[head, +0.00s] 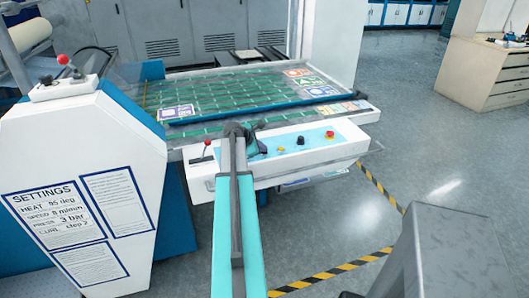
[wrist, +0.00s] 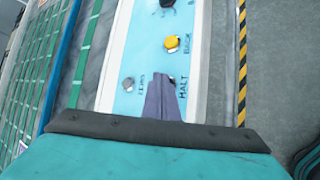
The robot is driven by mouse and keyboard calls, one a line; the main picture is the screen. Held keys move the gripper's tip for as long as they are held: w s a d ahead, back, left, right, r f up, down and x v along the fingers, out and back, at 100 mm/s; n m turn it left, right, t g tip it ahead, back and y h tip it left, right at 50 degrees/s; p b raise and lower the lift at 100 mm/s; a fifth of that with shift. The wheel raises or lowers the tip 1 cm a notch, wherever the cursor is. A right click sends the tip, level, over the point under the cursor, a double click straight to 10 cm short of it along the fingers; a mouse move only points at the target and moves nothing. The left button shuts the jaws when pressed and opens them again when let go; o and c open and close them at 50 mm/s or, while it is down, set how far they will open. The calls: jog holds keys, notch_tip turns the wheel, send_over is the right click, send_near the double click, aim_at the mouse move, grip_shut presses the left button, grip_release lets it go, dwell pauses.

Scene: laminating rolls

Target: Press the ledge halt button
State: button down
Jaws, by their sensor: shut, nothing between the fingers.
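The ledge (head: 345,150) carries a light blue control panel (head: 318,143). In the wrist view the panel (wrist: 142,50) shows a printed HALT label (wrist: 182,88) just right of my gripper (wrist: 162,82). My gripper's fingers are shut and empty, with their tips over the panel beside that label. The halt button is mostly or wholly hidden by the fingertips; I cannot tell if they touch it. In the head view my gripper (head: 258,147) is a dark shape at the panel's left part.
A yellow button (wrist: 172,44) labelled BACK and a grey button (wrist: 127,83) are near the fingers. A dark knob (head: 300,140) and a red button (head: 330,134) lie further right. A red-tipped lever (head: 206,150) stands left. The green-lined table (head: 235,90) is behind.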

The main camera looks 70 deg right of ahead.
aim_at(263, 154)
jog(key=shift+r, duration=0.15)
jog(key=shift+r+p, duration=0.65)
jog(key=shift+r, duration=0.1)
jog(key=shift+r+p, duration=1.7)
jog(key=shift+r, duration=0.7)
jog(key=shift+s, duration=0.15)
